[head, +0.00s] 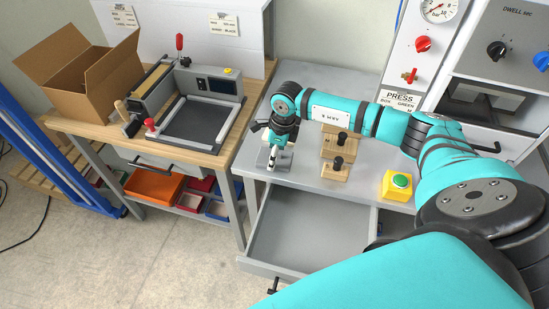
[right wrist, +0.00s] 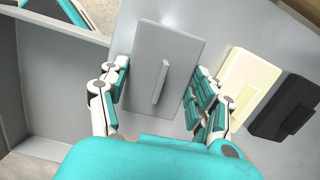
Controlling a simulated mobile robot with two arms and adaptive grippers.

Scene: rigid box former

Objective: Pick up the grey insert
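The grey insert (right wrist: 150,45) is a flat grey plate with a raised narrow grip (right wrist: 161,82) standing on it. It lies on the grey table top and shows in the head view (head: 284,161) partly hidden by my gripper. My right gripper (right wrist: 158,88) is open, with one finger on each side of the insert and its raised grip between them. In the head view my right gripper (head: 272,157) points down over the insert. Whether the fingers touch it I cannot tell. My left gripper is not in view.
An open grey drawer (head: 305,232) juts out below the table front. A cardboard box (head: 75,75) stands on the left bench.

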